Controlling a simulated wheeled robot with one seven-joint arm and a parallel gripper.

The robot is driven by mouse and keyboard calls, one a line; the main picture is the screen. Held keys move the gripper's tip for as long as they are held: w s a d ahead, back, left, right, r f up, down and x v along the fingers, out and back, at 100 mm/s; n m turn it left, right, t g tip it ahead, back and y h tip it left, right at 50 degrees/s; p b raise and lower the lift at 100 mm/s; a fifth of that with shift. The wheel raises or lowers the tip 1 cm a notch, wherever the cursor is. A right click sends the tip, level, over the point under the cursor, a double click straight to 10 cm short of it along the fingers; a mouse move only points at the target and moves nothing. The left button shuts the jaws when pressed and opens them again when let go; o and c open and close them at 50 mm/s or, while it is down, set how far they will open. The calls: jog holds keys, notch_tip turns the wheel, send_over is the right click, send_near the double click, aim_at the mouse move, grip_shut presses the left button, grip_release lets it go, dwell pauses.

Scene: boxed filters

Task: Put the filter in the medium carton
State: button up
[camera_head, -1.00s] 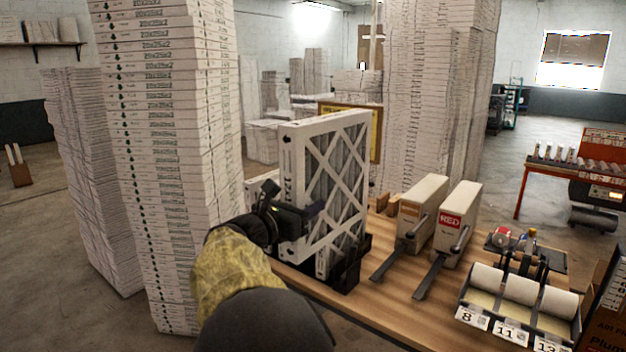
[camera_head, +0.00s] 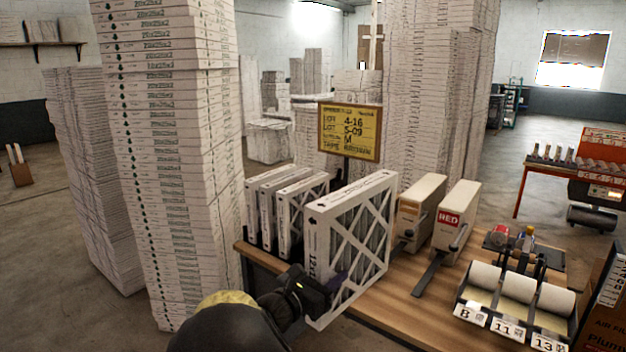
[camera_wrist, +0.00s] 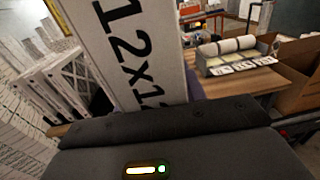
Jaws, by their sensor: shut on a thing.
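A white-framed pleated filter (camera_head: 350,245) with a cross-lattice face stands upright, slightly tilted, in my gripper (camera_head: 318,290). My gripper is shut on its near lower edge. In the wrist view the filter's white edge (camera_wrist: 135,50) shows print reading "12x1…", the rest cut off; the fingertips are hidden there. The filter's bottom is near the bench front, and I cannot tell whether it touches. A brown carton (camera_head: 605,325) is cut off at the right edge of the head view; a brown carton (camera_wrist: 298,75) also shows at right in the wrist view. Its size is not readable.
Several filters (camera_head: 285,205) stand in a rack at the bench's left end. A yellow sign (camera_head: 349,132) stands behind. Tall filter stacks (camera_head: 165,170) rise at left.

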jog(key=s+d+f+b, duration=0.1)
jog(key=s+d+f, duration=0.2)
jog(key=f, duration=0.9)
jog(key=s+d+f+m+g+h+b, duration=0.1)
jog(key=s+d+f, duration=0.3)
jog(key=f, duration=0.9)
jog(key=s+d+f+m+g+h+b, duration=0.1)
jog(key=s+d+f, duration=0.2)
jog(key=f, duration=1)
jog(key=shift+s+d, duration=0.35)
jog(key=shift+d, duration=0.65)
